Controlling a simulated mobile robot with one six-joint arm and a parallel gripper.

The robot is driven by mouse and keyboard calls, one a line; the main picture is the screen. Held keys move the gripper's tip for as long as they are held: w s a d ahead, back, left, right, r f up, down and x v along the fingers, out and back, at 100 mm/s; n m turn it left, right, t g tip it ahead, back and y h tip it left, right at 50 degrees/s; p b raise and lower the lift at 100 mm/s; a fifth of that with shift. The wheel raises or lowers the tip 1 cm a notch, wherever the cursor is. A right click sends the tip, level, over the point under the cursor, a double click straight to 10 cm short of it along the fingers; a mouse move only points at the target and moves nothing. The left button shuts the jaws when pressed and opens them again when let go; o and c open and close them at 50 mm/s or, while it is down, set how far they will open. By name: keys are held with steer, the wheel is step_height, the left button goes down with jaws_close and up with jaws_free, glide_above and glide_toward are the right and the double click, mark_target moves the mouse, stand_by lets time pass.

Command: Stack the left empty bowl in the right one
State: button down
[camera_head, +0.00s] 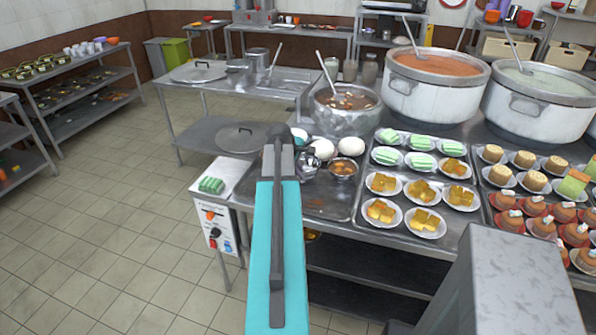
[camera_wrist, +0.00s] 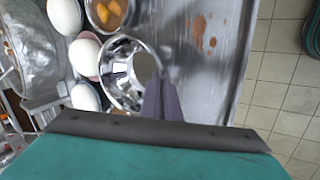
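A shiny empty steel bowl (camera_wrist: 118,62) is in the middle of the wrist view. In the head view it shows just right of my gripper's end (camera_head: 309,164), partly hidden. My gripper (camera_wrist: 162,80) has its two dark fingers close together at the bowl's rim, one on each side of the wall, and looks shut on it. In the head view my arm hides the fingertips. I make out only one empty bowl clearly; whether a second lies under or inside it I cannot tell.
A small steel bowl with orange yolks (camera_head: 342,168) stands close by, also in the wrist view (camera_wrist: 107,12). White eggs (camera_head: 351,146) sit beside it. A large steel pot (camera_head: 345,118) stands behind. Trays of plated food (camera_head: 412,180) fill the right. Bare tray lies right in the wrist view.

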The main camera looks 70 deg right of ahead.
steer(key=shift+w+d+f+p, duration=0.1)
steer(key=shift+w+d+p, duration=0.2)
steer(key=shift+d, duration=0.45)
steer(key=shift+w+d+f+p, duration=0.15)
steer(key=shift+w+d, duration=0.25)
steer(key=shift+d, duration=0.4)
steer(key=shift+w+d+r+p, duration=0.1)
steer(key=shift+w+d+p, duration=0.2)
steer(key=shift+d, duration=0.45)
steer(key=shift+f, duration=0.15)
steer(key=shift+f+p, duration=0.7)
steer(key=shift+f, duration=0.95)
steer(key=c, duration=2)
jaws_free()
steer(key=shift+a+f, duration=0.1)
steer(key=shift+a, duration=0.2)
steer(key=b+v, duration=0.2)
steer(key=v, duration=1)
steer(key=shift+d+b, duration=0.3)
steer(key=shift+b, duration=0.1)
